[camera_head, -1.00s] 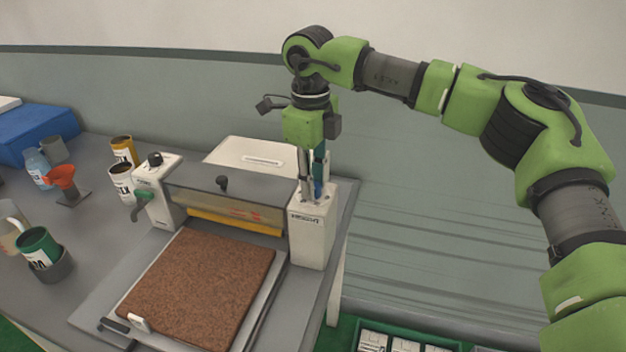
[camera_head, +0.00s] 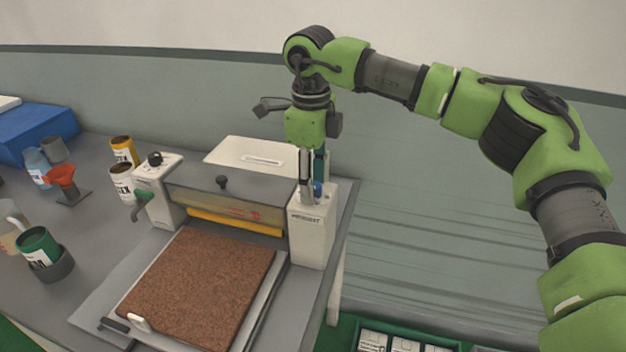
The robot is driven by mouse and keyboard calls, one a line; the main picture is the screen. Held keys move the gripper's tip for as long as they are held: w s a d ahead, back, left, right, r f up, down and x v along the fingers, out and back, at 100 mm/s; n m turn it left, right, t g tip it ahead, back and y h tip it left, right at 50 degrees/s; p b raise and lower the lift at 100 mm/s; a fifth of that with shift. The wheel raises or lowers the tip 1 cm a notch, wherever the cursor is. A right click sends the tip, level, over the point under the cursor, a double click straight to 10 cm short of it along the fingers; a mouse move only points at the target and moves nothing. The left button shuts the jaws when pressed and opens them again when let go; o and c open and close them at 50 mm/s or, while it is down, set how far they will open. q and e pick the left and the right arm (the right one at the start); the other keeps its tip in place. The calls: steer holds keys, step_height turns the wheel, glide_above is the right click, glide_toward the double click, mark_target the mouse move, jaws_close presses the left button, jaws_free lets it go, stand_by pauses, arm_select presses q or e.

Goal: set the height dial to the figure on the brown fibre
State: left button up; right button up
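The brown fibre (camera_head: 200,287) lies flat on the bed in front of the roller machine (camera_head: 225,200); I cannot make out a figure on it. The white right-hand post (camera_head: 312,238) carries a small lettered label that seems to read height. A blue knob (camera_head: 317,189), apparently the height dial, shows on top of this post. My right gripper (camera_head: 313,190) points straight down over the post, its fingers at the knob. Whether the fingers grip it or stand around it I cannot tell. My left gripper is out of view.
A black knob (camera_head: 155,158) and a green-handled crank (camera_head: 141,205) are on the left post. Cans, an orange funnel (camera_head: 61,177) and a blue box (camera_head: 36,133) stand on the left of the table. A green tray (camera_head: 345,335) with pale cards is at the lower right.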

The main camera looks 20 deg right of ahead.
steer(key=shift+r, duration=0.15)
step_height(320, 180, up, 12)
steer(key=shift+s+a, duration=0.15)
steer(key=shift+s, duration=0.05)
steer(key=shift+f, duration=0.2)
stand_by(0.3)
